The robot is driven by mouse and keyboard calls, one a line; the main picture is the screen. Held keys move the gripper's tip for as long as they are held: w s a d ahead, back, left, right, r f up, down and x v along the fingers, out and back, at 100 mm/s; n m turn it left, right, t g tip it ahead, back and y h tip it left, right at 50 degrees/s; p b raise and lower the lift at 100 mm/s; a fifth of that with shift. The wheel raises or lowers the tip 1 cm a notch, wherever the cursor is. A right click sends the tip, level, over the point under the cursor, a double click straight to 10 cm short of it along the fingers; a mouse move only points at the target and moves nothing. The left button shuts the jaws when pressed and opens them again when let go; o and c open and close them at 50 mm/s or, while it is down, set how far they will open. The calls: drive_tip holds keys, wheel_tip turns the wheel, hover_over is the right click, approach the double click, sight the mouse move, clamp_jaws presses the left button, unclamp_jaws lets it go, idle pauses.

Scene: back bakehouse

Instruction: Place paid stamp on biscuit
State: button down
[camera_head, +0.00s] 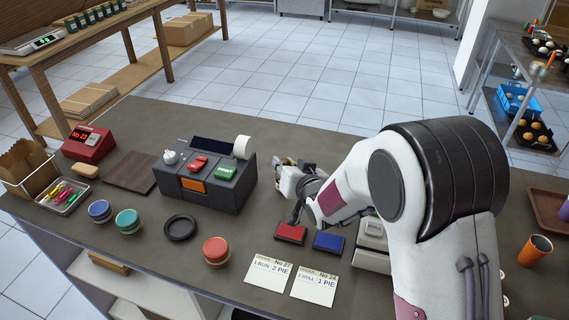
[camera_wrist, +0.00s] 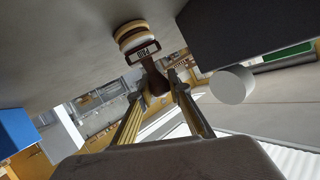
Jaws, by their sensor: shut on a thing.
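My gripper (camera_wrist: 158,86) is shut on the dark brown handle of a stamp (camera_wrist: 143,52), whose small label seems to read PAID. At the stamp's far end is a round, layered piece in cream, brown and white; I cannot tell whether this is its base or something under it. In the head view my gripper (camera_head: 292,182) is just right of the grey till, and the stamp is mostly hidden there. A tan, rounded slab (camera_head: 85,171) lies left of the dark brown board; I cannot tell whether it is the biscuit.
The grey till (camera_head: 207,178) stands close left of my gripper. A red pad (camera_head: 290,233), a blue pad (camera_head: 328,242) and order cards (camera_head: 269,273) lie nearer. Round tins (camera_head: 216,250) and a black dish (camera_head: 180,228) are left. The counter behind the till is clear.

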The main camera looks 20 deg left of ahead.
drive_tip(key=c, duration=1.9)
unclamp_jaws()
drive_tip(key=shift+r, duration=0.15)
drive_tip(key=shift+v, duration=5.95)
drive_tip(key=shift+d, duration=0.15)
